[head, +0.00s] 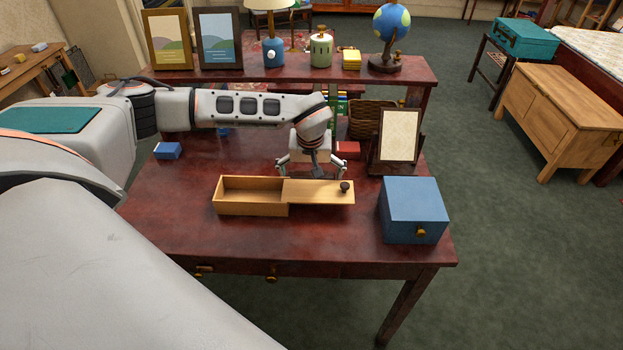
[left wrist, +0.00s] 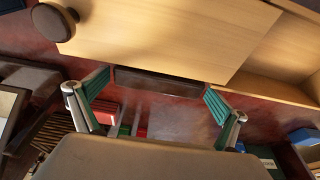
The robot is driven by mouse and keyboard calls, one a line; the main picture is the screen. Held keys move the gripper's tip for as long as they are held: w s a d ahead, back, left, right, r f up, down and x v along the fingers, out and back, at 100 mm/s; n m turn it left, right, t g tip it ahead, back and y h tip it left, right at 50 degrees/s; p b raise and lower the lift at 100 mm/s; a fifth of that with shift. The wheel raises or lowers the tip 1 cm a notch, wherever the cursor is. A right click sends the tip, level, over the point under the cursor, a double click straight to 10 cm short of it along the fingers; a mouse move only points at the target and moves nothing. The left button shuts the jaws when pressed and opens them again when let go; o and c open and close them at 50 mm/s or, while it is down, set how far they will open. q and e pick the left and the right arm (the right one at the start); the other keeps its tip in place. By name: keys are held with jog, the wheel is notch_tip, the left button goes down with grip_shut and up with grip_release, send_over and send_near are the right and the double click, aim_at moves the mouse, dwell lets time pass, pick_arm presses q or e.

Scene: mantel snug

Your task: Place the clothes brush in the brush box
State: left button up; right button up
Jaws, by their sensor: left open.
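The brush box (head: 250,209) is a pale wooden box on the red-brown table, its left part open and empty as far as I see. Its lid (head: 312,191), with a dark knob, is slid far to the right. My left gripper (head: 309,169) points down just behind the lid. In the left wrist view its green-padded fingers (left wrist: 154,98) are spread wide, beside the lid (left wrist: 165,35). A dark bar (left wrist: 160,84) shows between them at the lid's edge; I cannot tell whether it is the clothes brush. No brush is clear elsewhere. My right gripper is out of view.
A blue box (head: 412,209) with a knob stands right of the lid, and a picture frame (head: 394,135) behind it. A small blue block (head: 168,151) and a red block (head: 348,149) lie on the table. The table's left front is clear.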

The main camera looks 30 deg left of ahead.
pick_arm(q)
jog(key=c, duration=0.8)
jog(key=shift+c, duration=0.6)
notch_tip(320, 180, up, 19)
jog(key=p, duration=0.2)
jog(key=s+d+f+m, duration=0.1)
jog(key=s+d+m, duration=0.2)
jog(key=s+d, duration=0.3)
jog(key=s+d+f+m+h, duration=0.1)
jog(key=s+d+f+m, duration=0.1)
jog(key=s+d, duration=0.4)
jog(key=shift+s+d+f+m+t+h, duration=0.3)
jog(key=shift+s+m, duration=0.1)
jog(key=shift+m, duration=0.2)
